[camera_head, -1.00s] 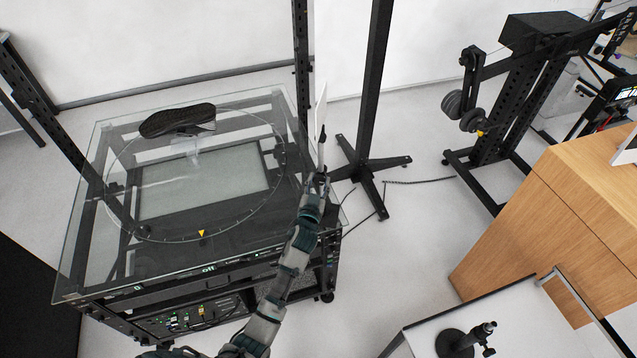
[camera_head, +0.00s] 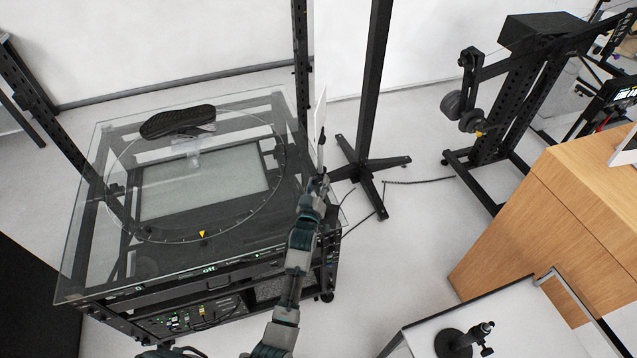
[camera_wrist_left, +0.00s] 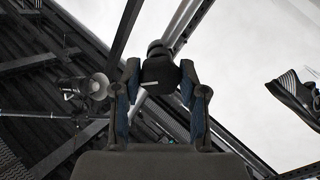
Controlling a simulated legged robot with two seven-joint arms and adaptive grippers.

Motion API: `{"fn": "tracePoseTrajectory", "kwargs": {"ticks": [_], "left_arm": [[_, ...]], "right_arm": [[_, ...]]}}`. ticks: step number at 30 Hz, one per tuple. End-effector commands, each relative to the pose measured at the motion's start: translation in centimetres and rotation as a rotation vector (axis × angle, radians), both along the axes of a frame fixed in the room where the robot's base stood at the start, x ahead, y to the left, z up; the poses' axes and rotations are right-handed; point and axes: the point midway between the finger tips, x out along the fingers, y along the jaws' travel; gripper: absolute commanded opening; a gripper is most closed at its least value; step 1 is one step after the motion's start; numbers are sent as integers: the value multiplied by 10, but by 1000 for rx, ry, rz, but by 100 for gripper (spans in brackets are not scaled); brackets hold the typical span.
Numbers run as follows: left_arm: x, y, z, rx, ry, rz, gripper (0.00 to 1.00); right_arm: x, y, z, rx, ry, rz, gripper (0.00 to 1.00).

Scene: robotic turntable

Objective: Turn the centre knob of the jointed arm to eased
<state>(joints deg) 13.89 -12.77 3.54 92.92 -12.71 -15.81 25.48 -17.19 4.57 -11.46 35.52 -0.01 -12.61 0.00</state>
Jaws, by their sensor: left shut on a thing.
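The black centre knob (camera_wrist_left: 159,62) of the jointed arm is in the left wrist view, with a short white mark on its near side. My left gripper (camera_wrist_left: 159,88) has a finger on each side of the knob and is shut on it. In the head view my left gripper (camera_head: 318,182) is small, at the right side of the glass-topped table, below a white panel (camera_head: 320,112). There the knob cannot be told apart from the gripper and the dark parts around it. My right gripper is not in view.
The glass-topped turntable (camera_head: 105,130) carries a dark shoe (camera_head: 178,121), which stands clear of my left arm. A black stand (camera_head: 372,110) with spread feet is just behind the gripper. A wooden cabinet (camera_head: 570,200) is at the right. Open floor lies between.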

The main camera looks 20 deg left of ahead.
Motion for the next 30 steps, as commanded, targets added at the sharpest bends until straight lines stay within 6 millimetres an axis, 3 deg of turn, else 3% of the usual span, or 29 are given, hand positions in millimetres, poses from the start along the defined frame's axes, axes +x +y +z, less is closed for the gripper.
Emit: {"fn": "tracePoseTrajectory", "kwargs": {"ticks": [18,30], "left_arm": [[0,0,0,-577,-36,1,7],[0,0,-2,-838,-54,2,7]], "right_arm": [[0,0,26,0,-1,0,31],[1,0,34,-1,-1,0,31]]}}
